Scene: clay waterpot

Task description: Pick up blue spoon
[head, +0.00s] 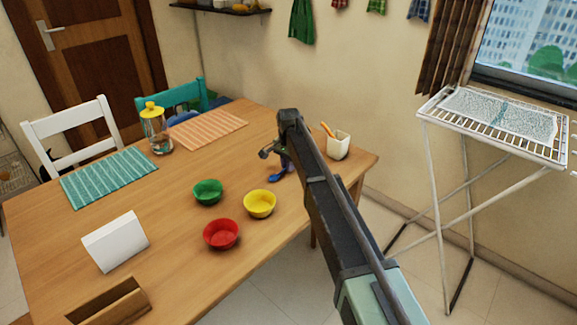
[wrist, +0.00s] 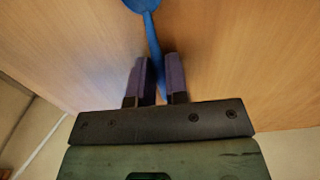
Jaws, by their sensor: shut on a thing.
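The blue spoon (wrist: 152,40) is at the top middle of the wrist view, its handle running down between the two fingers. My gripper (wrist: 160,65) is shut on the spoon's handle, with a dark purple finger on each side. In the head view the spoon's blue bowl (head: 276,177) shows just below my gripper (head: 286,165), at or close above the table. My arm hides part of the spoon and the far finger there. I cannot tell whether the spoon touches the table.
The wooden table (head: 180,215) holds green (head: 208,192), yellow (head: 259,204) and red (head: 221,234) bowls left of my gripper. A white cup (head: 339,146) with orange sticks stands to the right. A yellow-lidded jar (head: 156,130) and placemats lie farther left. A drying rack (head: 490,135) stands right.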

